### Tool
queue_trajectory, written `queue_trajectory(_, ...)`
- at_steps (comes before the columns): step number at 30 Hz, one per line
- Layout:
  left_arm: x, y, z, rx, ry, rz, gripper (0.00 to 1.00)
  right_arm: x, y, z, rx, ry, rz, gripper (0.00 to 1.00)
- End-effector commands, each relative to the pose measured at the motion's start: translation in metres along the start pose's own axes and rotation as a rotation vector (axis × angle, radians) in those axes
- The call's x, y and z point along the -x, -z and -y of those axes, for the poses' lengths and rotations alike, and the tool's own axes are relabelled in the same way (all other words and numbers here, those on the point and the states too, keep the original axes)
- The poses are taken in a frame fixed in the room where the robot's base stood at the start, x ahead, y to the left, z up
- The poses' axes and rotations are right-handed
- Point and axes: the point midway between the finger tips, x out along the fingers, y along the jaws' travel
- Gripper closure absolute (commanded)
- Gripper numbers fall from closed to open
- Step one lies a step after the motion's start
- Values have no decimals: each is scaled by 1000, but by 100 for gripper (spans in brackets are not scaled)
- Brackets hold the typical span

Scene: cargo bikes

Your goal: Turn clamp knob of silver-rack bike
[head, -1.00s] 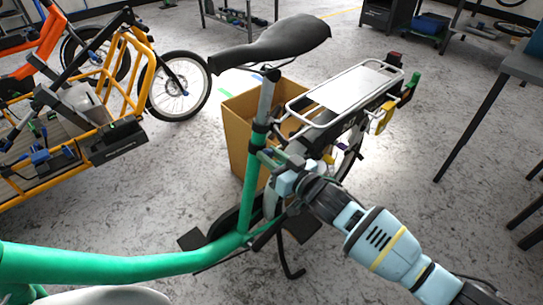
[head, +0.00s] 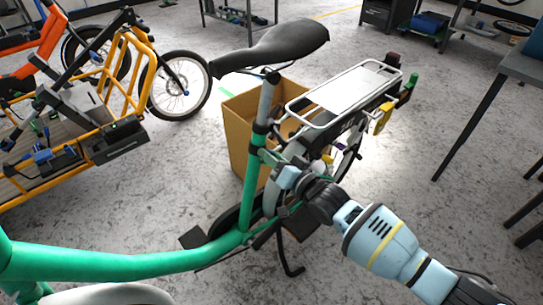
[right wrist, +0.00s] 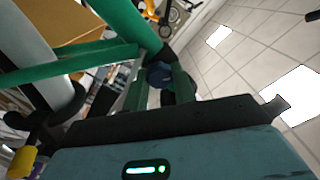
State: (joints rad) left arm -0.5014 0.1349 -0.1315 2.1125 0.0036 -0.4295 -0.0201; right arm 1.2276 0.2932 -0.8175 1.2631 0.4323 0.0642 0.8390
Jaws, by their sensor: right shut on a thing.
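The green bike with the silver rack (head: 350,90) stands in front of me, with its black saddle (head: 270,48) up on the seat post. My right gripper (head: 283,174) reaches in from the right, beside the green frame below the saddle and in front of the rack. In the right wrist view, a small dark blue knob (right wrist: 159,75) sits between my right gripper's fingers (right wrist: 160,88), which are shut on it. In the head view the knob is hidden by the gripper. My left gripper is not in view.
A cardboard box (head: 240,130) stands on the floor behind the green frame. An orange-yellow cargo bike (head: 125,75) is at the left. A table (head: 522,65) stands at the right edge. The floor between the bike and table is clear.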

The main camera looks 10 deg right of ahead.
Motion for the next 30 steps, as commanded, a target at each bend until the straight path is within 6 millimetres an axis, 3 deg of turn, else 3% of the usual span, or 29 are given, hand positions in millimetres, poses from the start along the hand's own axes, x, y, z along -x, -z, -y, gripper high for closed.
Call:
queue_trajectory(9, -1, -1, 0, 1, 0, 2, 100, 0, -1, -1, -103, 0, 1, 96)
queue_trajectory(23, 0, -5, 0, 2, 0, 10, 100, 0, -1, -1, -114, 0, 1, 96)
queue_trajectory(24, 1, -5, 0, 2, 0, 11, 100, 0, -1, -1, -114, 0, 1, 68)
queue_trajectory(28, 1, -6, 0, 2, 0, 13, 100, 0, -1, 0, -114, 0, 1, 52)
queue_trajectory(30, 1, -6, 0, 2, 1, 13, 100, 0, 0, 0, -113, 0, 1, 52)
